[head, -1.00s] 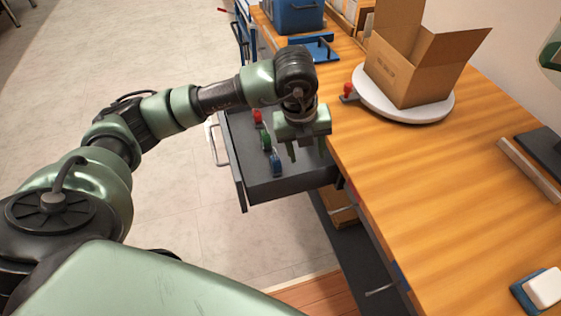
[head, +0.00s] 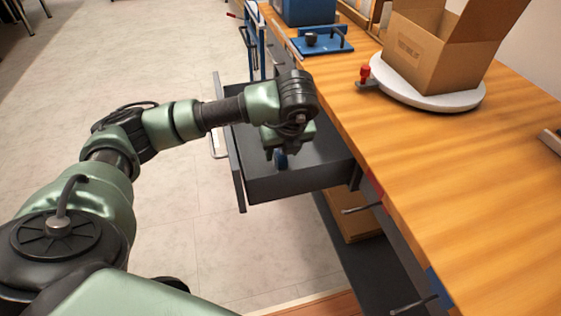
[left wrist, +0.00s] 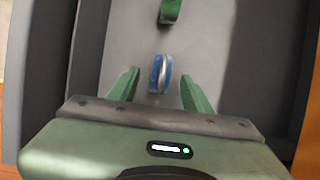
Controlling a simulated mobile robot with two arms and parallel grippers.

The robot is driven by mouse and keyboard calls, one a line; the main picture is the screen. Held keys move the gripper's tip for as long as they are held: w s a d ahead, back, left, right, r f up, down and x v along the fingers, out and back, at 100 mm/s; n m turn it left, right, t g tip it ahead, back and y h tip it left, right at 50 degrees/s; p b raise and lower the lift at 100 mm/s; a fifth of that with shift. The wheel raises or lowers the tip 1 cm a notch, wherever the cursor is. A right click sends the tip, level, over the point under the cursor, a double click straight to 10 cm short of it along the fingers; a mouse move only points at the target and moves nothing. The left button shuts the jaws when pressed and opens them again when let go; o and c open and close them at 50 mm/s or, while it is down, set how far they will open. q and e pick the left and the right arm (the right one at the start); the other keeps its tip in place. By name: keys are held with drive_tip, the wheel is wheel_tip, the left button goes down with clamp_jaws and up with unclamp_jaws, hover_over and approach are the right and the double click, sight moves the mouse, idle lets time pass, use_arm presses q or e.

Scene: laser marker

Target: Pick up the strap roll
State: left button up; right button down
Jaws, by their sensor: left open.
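A blue strap roll (head: 281,160) stands on the floor of the open grey drawer (head: 300,183). In the left wrist view the blue roll (left wrist: 161,73) lies between my two green fingers, with a gap on each side. My left gripper (head: 284,149) is open, pointing down into the drawer over the roll. A green roll (left wrist: 170,10) sits farther along the drawer at the top of the left wrist view. In the head view my arm and gripper hide the green roll. My right gripper is not in view.
The wooden bench (head: 440,170) runs along the drawer's right side. On it are a white turntable (head: 440,99) bearing an open cardboard box (head: 425,55), and a blue fixture (head: 322,42). The drawer's walls stand close around my gripper.

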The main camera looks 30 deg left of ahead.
sight(281, 157)
use_arm(q)
drive_tip(key=x, duration=0.4)
clamp_jaws()
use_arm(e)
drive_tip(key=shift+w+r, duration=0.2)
